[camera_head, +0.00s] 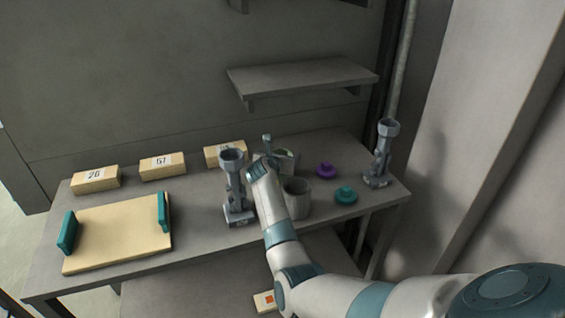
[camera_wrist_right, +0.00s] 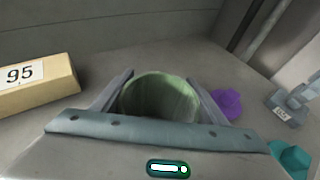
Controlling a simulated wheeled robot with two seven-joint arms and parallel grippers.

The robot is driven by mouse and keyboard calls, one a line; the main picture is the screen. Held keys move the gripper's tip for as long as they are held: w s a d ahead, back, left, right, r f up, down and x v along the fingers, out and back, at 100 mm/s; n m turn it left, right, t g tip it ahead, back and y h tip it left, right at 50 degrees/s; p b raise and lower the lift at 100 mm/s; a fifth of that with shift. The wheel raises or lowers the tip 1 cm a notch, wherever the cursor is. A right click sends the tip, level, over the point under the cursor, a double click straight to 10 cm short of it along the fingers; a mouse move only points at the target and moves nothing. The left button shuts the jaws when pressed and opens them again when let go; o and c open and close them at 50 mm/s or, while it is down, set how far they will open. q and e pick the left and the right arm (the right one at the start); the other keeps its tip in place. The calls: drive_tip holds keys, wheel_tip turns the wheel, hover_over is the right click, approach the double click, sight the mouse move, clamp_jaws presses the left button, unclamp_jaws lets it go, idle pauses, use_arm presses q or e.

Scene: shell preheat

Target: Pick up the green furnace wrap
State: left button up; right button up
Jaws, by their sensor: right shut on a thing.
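The green furnace wrap (camera_wrist_right: 160,98) shows in the right wrist view as a round, pale green, open-topped sleeve between my two fingers. My right gripper (camera_wrist_right: 159,78) is shut on it, with one finger on each side. In the head view my right gripper (camera_head: 277,154) is at the back middle of the table, and my wrist partly hides the wrap (camera_head: 288,158). I cannot tell whether the wrap touches the tabletop. My left gripper is not in view.
A grey pot (camera_head: 297,198) stands close to my right forearm. Grey stands (camera_head: 234,190) (camera_head: 381,155) rise to its left and right. Purple (camera_head: 325,171) and teal (camera_head: 346,195) knobbed pieces lie at right. Numbered blocks (camera_head: 163,166) and a teal-handled board (camera_head: 115,235) are at left. A shelf (camera_head: 300,80) hangs above.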

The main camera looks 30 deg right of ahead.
drive_tip(key=shift+r, duration=0.1)
drive_tip(key=shift+r, duration=0.55)
drive_tip(key=r, duration=0.1)
drive_tip(key=r+b, duration=0.1)
drive_tip(key=r, duration=0.1)
drive_tip(key=shift+s+d, duration=0.3)
drive_tip(key=shift+s, duration=0.1)
use_arm(q)
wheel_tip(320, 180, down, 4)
drive_tip(key=b, duration=0.2)
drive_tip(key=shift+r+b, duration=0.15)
drive_tip(key=shift+b, duration=0.2)
use_arm(e)
drive_tip(key=s+d+r, duration=0.6)
drive_tip(key=s, duration=0.2)
drive_tip(key=shift+s+d+r, duration=0.25)
drive_tip(key=shift+r, duration=0.1)
